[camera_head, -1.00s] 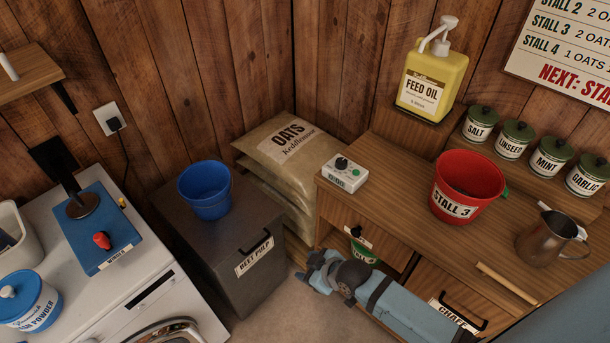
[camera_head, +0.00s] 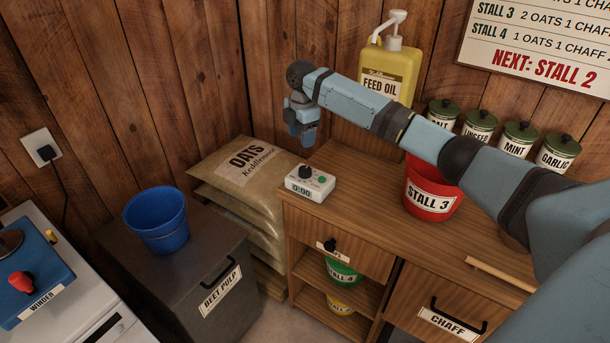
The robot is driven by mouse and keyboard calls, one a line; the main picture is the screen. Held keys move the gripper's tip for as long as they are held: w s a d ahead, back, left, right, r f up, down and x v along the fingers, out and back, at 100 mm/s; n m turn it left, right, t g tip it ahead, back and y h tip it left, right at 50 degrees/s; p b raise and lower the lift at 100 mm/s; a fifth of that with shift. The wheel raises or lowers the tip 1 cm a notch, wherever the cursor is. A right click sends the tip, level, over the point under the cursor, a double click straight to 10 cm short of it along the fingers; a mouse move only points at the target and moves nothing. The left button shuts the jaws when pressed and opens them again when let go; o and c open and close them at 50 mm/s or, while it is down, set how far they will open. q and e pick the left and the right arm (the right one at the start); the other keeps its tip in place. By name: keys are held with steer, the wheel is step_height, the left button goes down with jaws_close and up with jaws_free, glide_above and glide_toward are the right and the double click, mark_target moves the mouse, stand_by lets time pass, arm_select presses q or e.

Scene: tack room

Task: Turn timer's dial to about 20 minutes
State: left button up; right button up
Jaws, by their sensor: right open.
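The timer (camera_head: 310,186) is a small white box on the left end of the wooden counter. It has a black dial on top, a green button to the dial's right and a front display that seems to read 0:00. My right gripper (camera_head: 306,139) points down, open and empty, above and slightly behind the timer, apart from it. My right arm reaches in from the right across the counter. My left gripper is not in view.
The red STALL 3 bucket (camera_head: 428,204) stands right of the timer, partly behind my arm. The yellow feed oil bottle (camera_head: 390,66) is behind the arm. Oats sacks (camera_head: 243,163), a blue bucket (camera_head: 157,226) and the beet pulp bin (camera_head: 190,270) are left. Labelled canisters (camera_head: 515,142) line the back.

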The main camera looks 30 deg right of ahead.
mark_target(305, 169)
steer(key=f, duration=0.8)
steer(key=d+f, duration=0.1)
steer(key=f, duration=0.3)
steer(key=shift+w+d+f, duration=0.1)
steer(key=shift+f, duration=0.05)
steer(key=c, duration=0.6)
